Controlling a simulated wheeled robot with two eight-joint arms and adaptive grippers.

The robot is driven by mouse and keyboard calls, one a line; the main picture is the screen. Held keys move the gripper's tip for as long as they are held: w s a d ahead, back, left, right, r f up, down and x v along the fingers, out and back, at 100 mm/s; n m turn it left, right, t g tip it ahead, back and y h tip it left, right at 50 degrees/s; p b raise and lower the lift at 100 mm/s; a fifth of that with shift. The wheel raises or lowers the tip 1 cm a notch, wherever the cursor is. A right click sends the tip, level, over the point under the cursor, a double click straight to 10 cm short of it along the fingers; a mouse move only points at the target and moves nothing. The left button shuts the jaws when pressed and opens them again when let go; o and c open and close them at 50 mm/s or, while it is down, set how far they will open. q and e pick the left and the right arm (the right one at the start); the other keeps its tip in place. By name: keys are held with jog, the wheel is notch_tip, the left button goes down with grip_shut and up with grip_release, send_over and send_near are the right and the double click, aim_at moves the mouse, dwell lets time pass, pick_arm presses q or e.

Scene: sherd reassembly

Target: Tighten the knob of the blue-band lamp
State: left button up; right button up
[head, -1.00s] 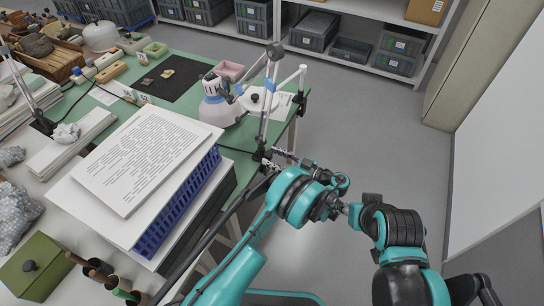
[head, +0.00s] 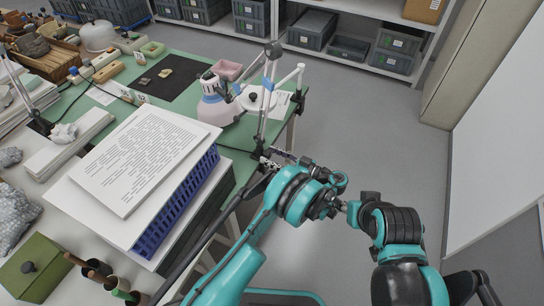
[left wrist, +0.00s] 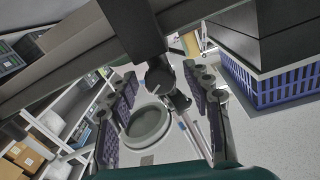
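A lamp with a pale head (head: 222,108) and a blue band (head: 222,92) stands at the right end of the green table, its jointed post (head: 262,120) fixed near the table edge. My left gripper (head: 277,160) is beside the foot of this post, small and partly hidden by my arm. In the left wrist view its two fingers (left wrist: 160,112) are spread apart.
A tall stack with a blue basket (head: 178,215) and a printed sheet (head: 145,160) stands left of my arm. A second lamp (head: 40,122) is at the far left. Shelves with grey crates (head: 312,30) line the back. The floor right of the table is clear.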

pick_arm(q)
jog(key=shift+r, duration=0.1)
notch_tip(320, 180, up, 10)
dwell(0.4)
